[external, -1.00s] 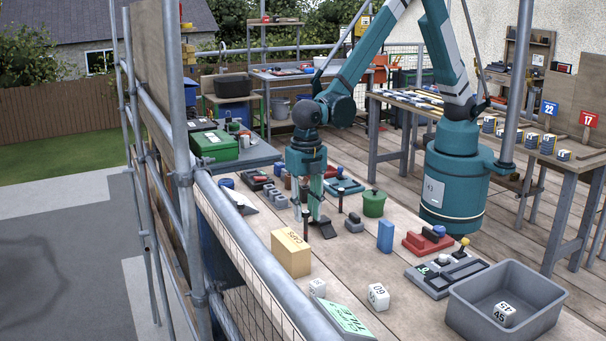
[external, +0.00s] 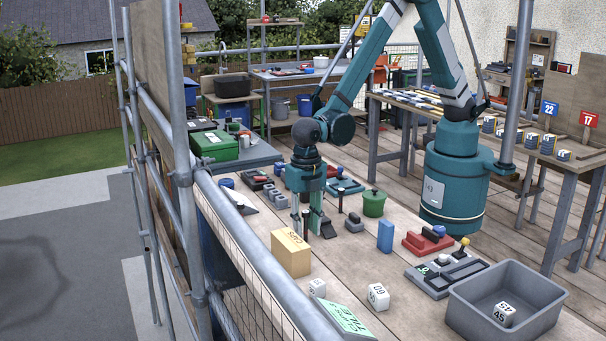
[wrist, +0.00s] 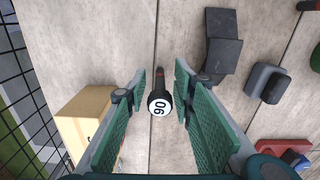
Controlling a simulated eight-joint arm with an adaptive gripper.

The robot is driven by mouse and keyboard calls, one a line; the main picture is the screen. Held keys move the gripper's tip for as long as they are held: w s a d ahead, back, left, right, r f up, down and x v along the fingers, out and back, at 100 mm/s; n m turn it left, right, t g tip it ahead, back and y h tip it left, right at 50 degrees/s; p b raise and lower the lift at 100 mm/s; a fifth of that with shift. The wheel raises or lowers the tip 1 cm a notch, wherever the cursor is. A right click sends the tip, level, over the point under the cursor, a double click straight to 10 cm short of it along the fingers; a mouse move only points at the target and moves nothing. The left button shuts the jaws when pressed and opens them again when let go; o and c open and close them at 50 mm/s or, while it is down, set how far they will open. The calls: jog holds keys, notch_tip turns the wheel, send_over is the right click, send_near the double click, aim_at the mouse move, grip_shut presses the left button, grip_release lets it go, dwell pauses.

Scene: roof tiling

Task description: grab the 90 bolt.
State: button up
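The 90 bolt (wrist: 159,105) shows in the wrist view as a dark upright shaft with a round white head marked 90. It stands on the wooden bench between the two green fingers of my gripper (wrist: 160,84). A gap shows on each side of the head, so my gripper is open around the bolt and not closed on it. In the external view my gripper (external: 307,231) points straight down low over the bench, and the dark bolt shaft (external: 305,222) shows partly between the fingers.
A dark grey stepped block (wrist: 222,45) stands close on the right in the wrist view. A tan box (external: 291,253) is just in front of my gripper. A green pot (external: 374,203), a blue block (external: 385,236) and a grey bin (external: 460,313) stand to the right.

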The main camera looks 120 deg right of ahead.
grip_shut()
dwell(0.3)
jog(key=shift+r, duration=0.15)
jog(key=shift+r+p, duration=0.3)
jog(key=shift+r, duration=4.6)
